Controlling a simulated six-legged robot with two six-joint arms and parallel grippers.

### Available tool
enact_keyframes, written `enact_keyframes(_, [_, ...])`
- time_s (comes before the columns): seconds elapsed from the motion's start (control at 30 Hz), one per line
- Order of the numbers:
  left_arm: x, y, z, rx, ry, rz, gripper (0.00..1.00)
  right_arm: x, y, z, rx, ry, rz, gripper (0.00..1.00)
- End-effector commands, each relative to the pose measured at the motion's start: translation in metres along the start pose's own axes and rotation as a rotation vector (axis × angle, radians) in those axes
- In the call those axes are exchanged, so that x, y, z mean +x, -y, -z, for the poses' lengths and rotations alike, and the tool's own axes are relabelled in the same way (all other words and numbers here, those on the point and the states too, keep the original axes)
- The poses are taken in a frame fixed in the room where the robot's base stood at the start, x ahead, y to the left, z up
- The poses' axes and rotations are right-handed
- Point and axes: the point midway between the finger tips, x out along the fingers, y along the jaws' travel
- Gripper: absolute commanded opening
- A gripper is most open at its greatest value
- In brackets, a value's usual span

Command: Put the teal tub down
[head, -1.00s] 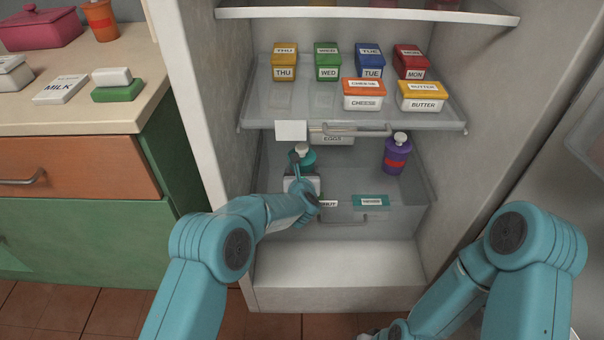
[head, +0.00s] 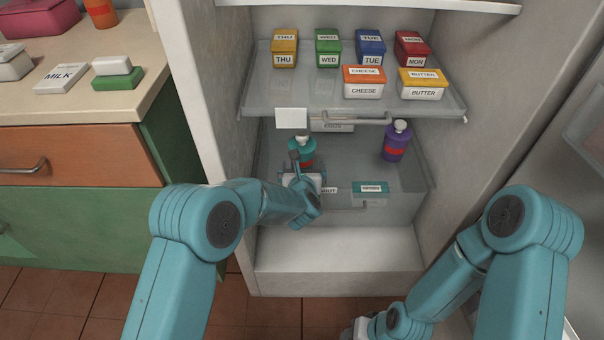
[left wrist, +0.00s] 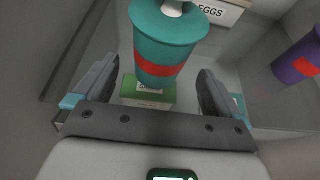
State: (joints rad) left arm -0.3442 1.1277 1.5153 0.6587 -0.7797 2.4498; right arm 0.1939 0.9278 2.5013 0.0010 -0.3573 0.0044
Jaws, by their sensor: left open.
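The teal tub (head: 301,148), with a red band and a pale cap, stands upright at the left of the clear bin in the lower part of the fridge. In the left wrist view the tub (left wrist: 166,40) is ahead of my left gripper (left wrist: 152,82), between the lines of its two fingers, with a gap on each side. In the head view my left gripper (head: 302,172) is open just in front of the tub and hides its lower part. A small part of my right gripper (head: 362,327) may show at the bottom edge; its jaws cannot be made out.
A purple bottle (head: 396,141) stands right in the bin, and a teal labelled box (head: 370,188) lies near its front. A green box (left wrist: 148,93) is low by the tub. An eggs box (left wrist: 220,10) is behind. Several labelled boxes fill the shelf (head: 310,103) above.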

Motion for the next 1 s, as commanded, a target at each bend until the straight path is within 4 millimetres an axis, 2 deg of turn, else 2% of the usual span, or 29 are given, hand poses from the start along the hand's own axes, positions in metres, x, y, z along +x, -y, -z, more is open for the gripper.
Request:
enact_keyframes(0.1, [-0.027, 0.001, -0.003, 0.0, -0.001, 0.001, 0.98, -0.006, 0.003, -0.001, -0.004, 0.004, 0.0, 0.43])
enact_keyframes(0.3, [-0.054, 0.001, -0.001, 0.0, 0.0, 0.001, 0.98, -0.009, 0.005, -0.003, -0.007, 0.007, 0.001, 0.43])
enact_keyframes(0.57, [-0.061, 0.0, 0.001, 0.001, -0.001, -0.001, 0.98, -0.009, 0.005, -0.003, -0.008, 0.008, 0.001, 0.43])
enact_keyframes(0.67, [-0.061, -0.006, 0.01, 0.074, -0.025, 0.007, 0.98, -0.009, 0.005, -0.003, -0.008, 0.008, 0.001, 0.43])
enact_keyframes(0.77, [-0.064, -0.023, 0.041, 0.306, -0.103, 0.043, 0.98, -0.009, 0.005, -0.003, -0.008, 0.008, 0.001, 0.43])
enact_keyframes(0.87, [-0.076, -0.048, 0.089, 0.672, -0.211, 0.143, 0.98, -0.009, 0.005, -0.003, -0.008, 0.007, 0.001, 0.43])
enact_keyframes(1.0, [-0.114, -0.081, 0.164, 1.233, -0.323, 0.409, 0.98, -0.009, 0.005, -0.003, -0.007, 0.007, 0.001, 0.43])
